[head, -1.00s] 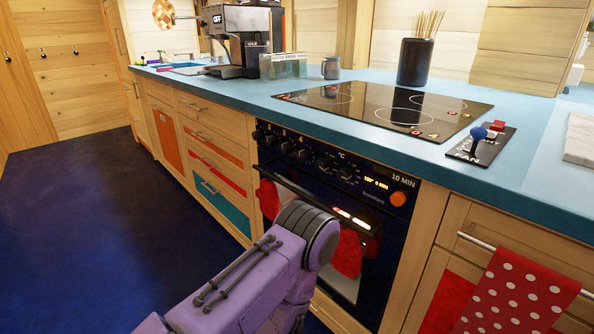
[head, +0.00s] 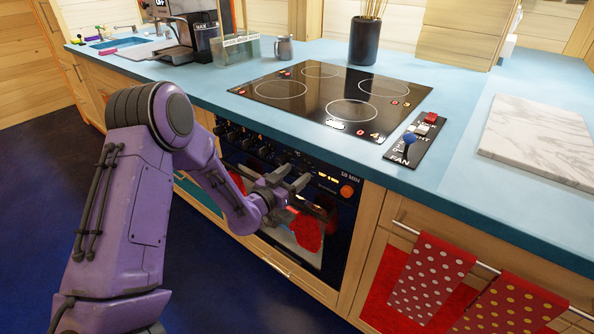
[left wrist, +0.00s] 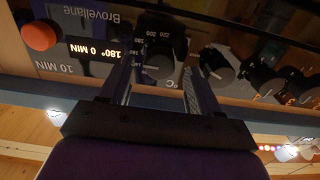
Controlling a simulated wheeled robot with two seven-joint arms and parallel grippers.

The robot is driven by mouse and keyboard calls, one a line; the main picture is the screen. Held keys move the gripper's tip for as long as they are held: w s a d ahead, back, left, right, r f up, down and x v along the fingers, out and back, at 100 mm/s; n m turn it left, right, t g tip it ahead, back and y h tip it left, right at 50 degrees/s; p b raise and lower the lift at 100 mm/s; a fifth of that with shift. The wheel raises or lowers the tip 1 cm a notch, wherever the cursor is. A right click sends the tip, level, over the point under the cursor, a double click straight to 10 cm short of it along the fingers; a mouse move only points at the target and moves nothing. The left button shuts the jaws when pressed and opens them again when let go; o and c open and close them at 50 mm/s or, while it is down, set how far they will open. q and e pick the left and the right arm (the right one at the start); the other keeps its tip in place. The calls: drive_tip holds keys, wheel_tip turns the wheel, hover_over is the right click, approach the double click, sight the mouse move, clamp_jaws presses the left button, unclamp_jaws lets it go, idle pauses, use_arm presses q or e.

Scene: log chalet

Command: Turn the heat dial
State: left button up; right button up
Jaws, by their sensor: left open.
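The heat dial (left wrist: 160,48), a black round knob with temperature numbers and a °C mark beside it, is on the oven's front panel. It shows upside down in the left wrist view. My left gripper (left wrist: 157,72) is open, with one finger on each side of the dial; I cannot tell if they touch it. In the head view my left gripper (head: 294,180) is in front of the oven panel and hides the dial. The lit oven display (left wrist: 95,51) reads 180° 0 MIN. My right gripper is not in view.
More black knobs (left wrist: 218,66) sit in a row beside the dial, and an orange button (left wrist: 38,36) is at the panel's end. The oven (head: 341,215) is under a blue counter with a black cooktop (head: 325,100). Dotted towels (head: 432,275) hang at the right.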

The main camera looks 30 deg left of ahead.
use_arm(q)
drive_tip(key=shift+w+d, duration=0.1)
drive_tip(key=shift+w, duration=0.85)
drive_tip(key=c, duration=1.1)
drive_tip(key=shift+o, duration=0.2)
